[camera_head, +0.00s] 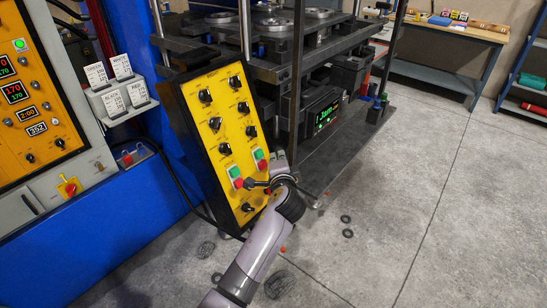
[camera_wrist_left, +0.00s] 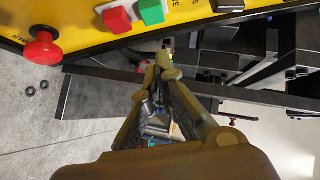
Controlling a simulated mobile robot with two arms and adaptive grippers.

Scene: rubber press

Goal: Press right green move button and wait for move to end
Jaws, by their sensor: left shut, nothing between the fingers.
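The slanted yellow control panel (camera_head: 215,130) carries black knobs and two green-and-red button pairs. The right green button (camera_head: 259,155) sits above a red button (camera_head: 262,166); the left green button (camera_head: 235,172) is lower and to the left. My left gripper (camera_head: 250,184) is just below the right pair, close to the panel face. In the left wrist view, a green button (camera_wrist_left: 151,11) and a red button (camera_wrist_left: 117,19) lie at the top, beyond the closed fingertips (camera_wrist_left: 162,66). The fingertips appear apart from the green button. My right gripper is out of view.
A red mushroom button (camera_wrist_left: 42,46) stands out near the panel edge in the left wrist view. The press frame (camera_head: 300,75) with a lit display (camera_head: 322,117) rises behind the panel. A blue cabinet (camera_head: 100,210) stands at left. Open floor (camera_head: 430,200) lies to the right.

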